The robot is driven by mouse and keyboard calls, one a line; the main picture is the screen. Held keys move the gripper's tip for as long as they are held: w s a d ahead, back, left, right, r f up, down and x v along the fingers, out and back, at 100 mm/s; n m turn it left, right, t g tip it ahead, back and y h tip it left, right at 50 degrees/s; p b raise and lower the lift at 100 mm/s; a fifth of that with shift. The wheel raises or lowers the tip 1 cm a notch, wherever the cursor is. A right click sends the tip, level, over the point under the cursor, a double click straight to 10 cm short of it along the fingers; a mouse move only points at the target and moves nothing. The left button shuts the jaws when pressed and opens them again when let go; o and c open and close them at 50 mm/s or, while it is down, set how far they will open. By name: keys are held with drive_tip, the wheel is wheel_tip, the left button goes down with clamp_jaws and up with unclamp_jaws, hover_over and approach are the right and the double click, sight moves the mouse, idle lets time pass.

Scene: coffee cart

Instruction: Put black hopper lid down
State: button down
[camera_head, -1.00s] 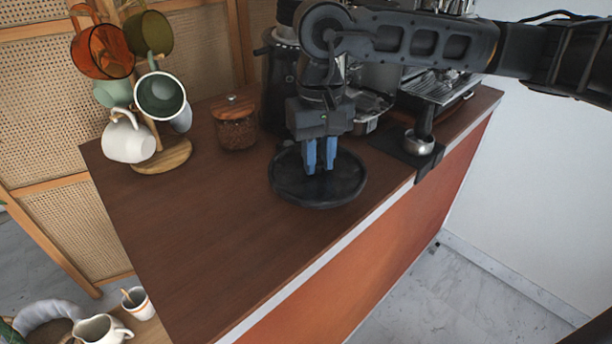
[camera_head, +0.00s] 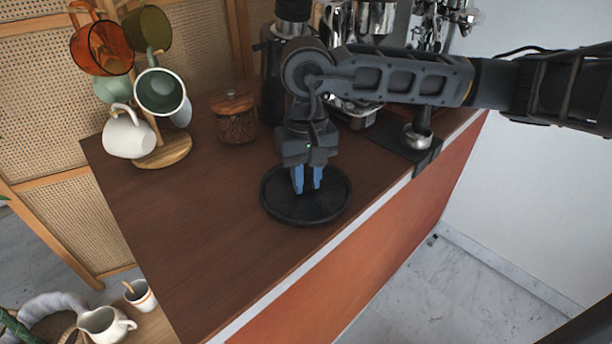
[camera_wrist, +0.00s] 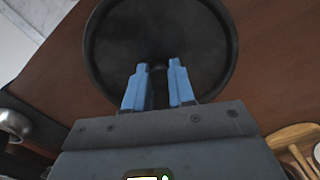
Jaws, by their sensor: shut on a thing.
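The black hopper lid (camera_head: 280,212) is a wide, round, dark disc with a raised rim. It lies level at the counter top, near the front edge; I cannot tell whether it touches the wood. My gripper (camera_head: 307,190) points down over its middle, with the two blue fingers slightly apart and shut on the lid's small central knob. In the wrist view the lid (camera_wrist: 205,45) fills the top middle, and my gripper (camera_wrist: 158,68) has its fingertips at the knob, which is partly hidden between them.
The brown counter (camera_head: 190,220) is clear to the left of the lid. A glass jar with a wooden top (camera_head: 236,125) stands behind it, and a mug tree (camera_head: 165,150) stands at the left. A black mat (camera_head: 395,145) with a metal portafilter (camera_head: 417,138) lies at the right.

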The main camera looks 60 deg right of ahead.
sight(306, 183)
drive_tip(key=shift+f, duration=0.15)
drive_tip(key=c, duration=0.9)
unclamp_jaws()
drive_tip(key=shift+c, duration=0.2)
drive_tip(key=shift+r, duration=0.2)
wheel_tip(306, 183, up, 12)
drive_tip(key=b, duration=0.1)
